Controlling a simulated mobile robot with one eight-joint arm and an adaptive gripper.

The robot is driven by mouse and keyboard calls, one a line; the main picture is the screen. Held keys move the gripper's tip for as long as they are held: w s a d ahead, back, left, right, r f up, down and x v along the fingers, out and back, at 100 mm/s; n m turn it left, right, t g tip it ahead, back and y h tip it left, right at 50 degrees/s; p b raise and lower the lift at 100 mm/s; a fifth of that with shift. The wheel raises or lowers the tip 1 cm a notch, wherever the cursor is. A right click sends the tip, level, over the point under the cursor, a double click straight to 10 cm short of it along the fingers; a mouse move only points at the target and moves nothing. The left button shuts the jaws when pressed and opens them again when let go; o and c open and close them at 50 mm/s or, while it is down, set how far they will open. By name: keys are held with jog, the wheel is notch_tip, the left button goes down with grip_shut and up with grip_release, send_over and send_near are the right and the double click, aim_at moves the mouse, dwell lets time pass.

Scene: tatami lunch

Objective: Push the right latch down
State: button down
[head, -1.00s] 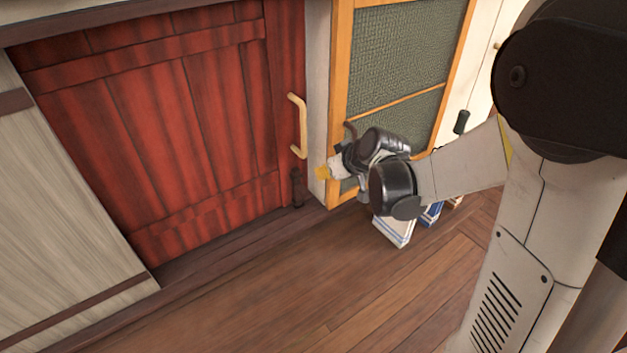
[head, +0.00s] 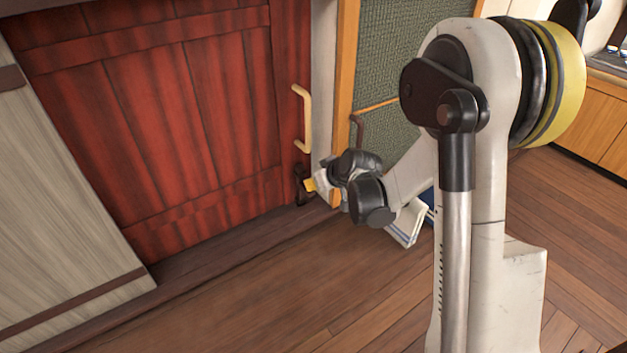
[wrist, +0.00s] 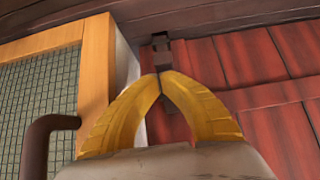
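The latch (head: 299,187) is a small dark metal fitting low on the right edge of the red plank door (head: 150,110). In the wrist view the latch (wrist: 161,45) shows just beyond my fingertips, and the fingers hide part of it. My gripper (head: 309,185) is beside the latch in the head view. In the wrist view the yellow fingers of my gripper (wrist: 159,76) meet at their tips, with nothing seen between them. I cannot tell whether the tips touch the latch.
A tan handle (head: 302,118) is on the door above the latch. A wood-framed mesh panel (head: 400,60) with a dark handle (wrist: 45,135) stands right of the door. White and blue boxes (head: 406,224) sit on the floor behind my wrist. The floor at front left is clear.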

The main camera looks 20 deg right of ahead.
aim_at(315, 191)
jog(key=shift+f, duration=0.1)
notch_tip(315, 191, down, 4)
jog(key=b, duration=0.3)
jog(key=shift+r, duration=0.2)
notch_tip(315, 191, up, 5)
jog(key=p, duration=0.3)
jog(key=shift+a, duration=0.15)
jog(key=p+v, duration=0.2)
jog(key=v, duration=0.7)
jog(key=shift+s+d, duration=0.2)
jog(key=shift+s, duration=0.15)
jog(key=shift+f, duration=0.1)
